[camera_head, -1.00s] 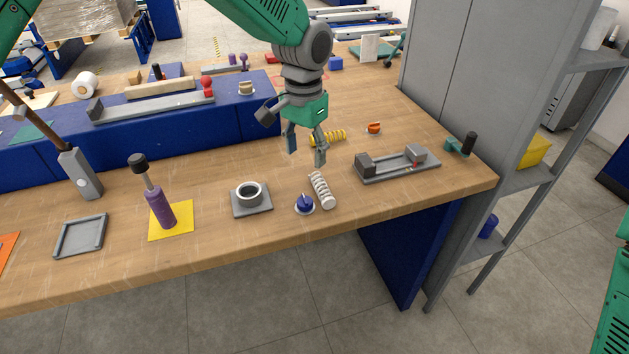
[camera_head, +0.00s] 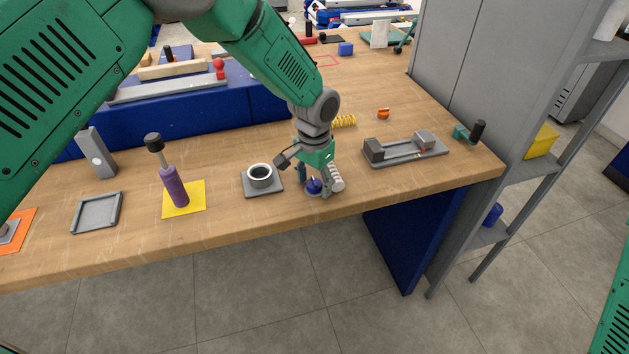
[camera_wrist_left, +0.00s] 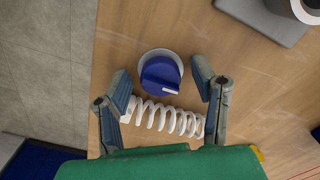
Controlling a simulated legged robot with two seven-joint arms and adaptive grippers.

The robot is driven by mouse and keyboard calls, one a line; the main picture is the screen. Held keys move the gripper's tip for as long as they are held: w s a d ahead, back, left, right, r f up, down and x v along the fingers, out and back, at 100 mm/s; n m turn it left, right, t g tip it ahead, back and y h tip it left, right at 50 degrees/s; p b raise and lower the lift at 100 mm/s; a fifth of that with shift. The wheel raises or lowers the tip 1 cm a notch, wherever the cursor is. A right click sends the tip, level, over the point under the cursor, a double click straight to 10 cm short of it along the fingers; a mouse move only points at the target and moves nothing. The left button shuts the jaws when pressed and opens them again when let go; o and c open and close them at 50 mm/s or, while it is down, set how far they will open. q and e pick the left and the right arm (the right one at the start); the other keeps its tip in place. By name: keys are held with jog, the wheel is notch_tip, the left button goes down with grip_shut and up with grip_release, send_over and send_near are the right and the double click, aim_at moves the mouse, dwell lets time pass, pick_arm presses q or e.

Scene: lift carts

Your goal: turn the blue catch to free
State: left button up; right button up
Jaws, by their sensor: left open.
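The blue catch (camera_head: 314,186) is a round blue knob with a raised grip and a white mark, on a pale round base near the table's front edge. In the left wrist view the catch (camera_wrist_left: 160,75) lies just beyond and between the fingertips. My left gripper (camera_head: 314,190) is open, pointing down over it, with one finger on either side; it also shows in the left wrist view (camera_wrist_left: 160,75). I cannot tell whether the fingers touch the knob. My right gripper is not in view.
A white spring (camera_wrist_left: 165,116) lies right beside the catch, under the gripper. A grey ring on a square plate (camera_head: 261,178) stands to the left. A grey fixture (camera_head: 405,150) and a yellow spring (camera_head: 343,121) lie to the right and behind. The table's front edge is close.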

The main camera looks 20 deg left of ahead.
pick_arm(q)
jog(key=shift+a, duration=0.1)
jog(key=c, duration=1.1)
jog(key=shift+m, duration=0.3)
jog(key=m, duration=0.3)
jog(key=shift+r+p, duration=0.1)
jog(key=shift+p, duration=0.3)
jog(key=m, duration=0.4)
jog(key=shift+w+m, duration=0.1)
jog(key=shift+m, duration=0.3)
jog(key=m, duration=0.4)
jog(key=shift+w+m+p, duration=0.1)
jog(key=shift+m+p, duration=0.2)
jog(key=shift+p, duration=0.05)
jog(key=m, duration=0.4)
jog(key=shift+w+m, duration=0.1)
jog(key=shift+m, duration=0.3)
jog(key=shift+r, duration=0.1)
